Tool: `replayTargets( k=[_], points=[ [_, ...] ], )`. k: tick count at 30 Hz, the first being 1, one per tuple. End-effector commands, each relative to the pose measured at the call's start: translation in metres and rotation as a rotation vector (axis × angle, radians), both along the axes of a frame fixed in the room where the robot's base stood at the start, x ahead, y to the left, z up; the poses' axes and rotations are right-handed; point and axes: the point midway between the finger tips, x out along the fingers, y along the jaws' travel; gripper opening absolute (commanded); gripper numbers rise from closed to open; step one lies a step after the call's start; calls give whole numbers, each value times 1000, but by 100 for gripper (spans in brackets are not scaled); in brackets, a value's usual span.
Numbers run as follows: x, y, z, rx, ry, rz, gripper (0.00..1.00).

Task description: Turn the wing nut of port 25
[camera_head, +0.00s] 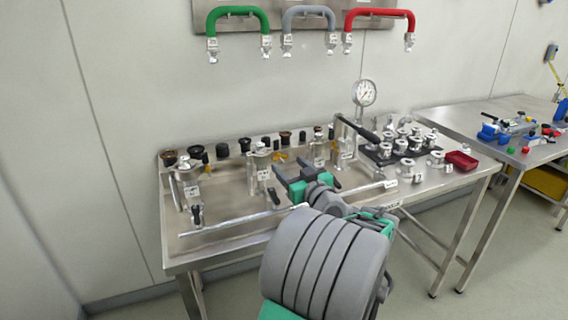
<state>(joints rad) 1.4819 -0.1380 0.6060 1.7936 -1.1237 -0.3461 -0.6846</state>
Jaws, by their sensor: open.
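My gripper (291,171) is over the steel table with its two dark fingers apart and nothing seen between them. It points away from me toward the row of ports at the back. Metal ports with small white tags stand on the table: one at the left (186,178), one left of my gripper (261,166) and one behind it to the right (342,140). The tags are too small to read, so I cannot tell which is port 25. Its wing nut cannot be made out, and my gripper and arm hide part of the table.
The steel table (225,240) has a long rail (240,219) along its front. Black caps stand along the back. A pressure gauge (365,93), a dark plate of metal fittings and a red tray (461,160) are at right. Green, grey and red hoses hang on the wall.

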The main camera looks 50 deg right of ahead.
Motion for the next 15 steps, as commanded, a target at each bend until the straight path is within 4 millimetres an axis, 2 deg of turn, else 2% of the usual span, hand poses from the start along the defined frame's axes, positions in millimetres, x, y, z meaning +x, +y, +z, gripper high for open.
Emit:
replayTargets(
  k=[3,6,15],
  points=[
    [21,-9,1,1,2,4,61],
    [30,-14,1,2,1,1,61],
    [33,-16,0,1,2,-1,60]
  ],
)
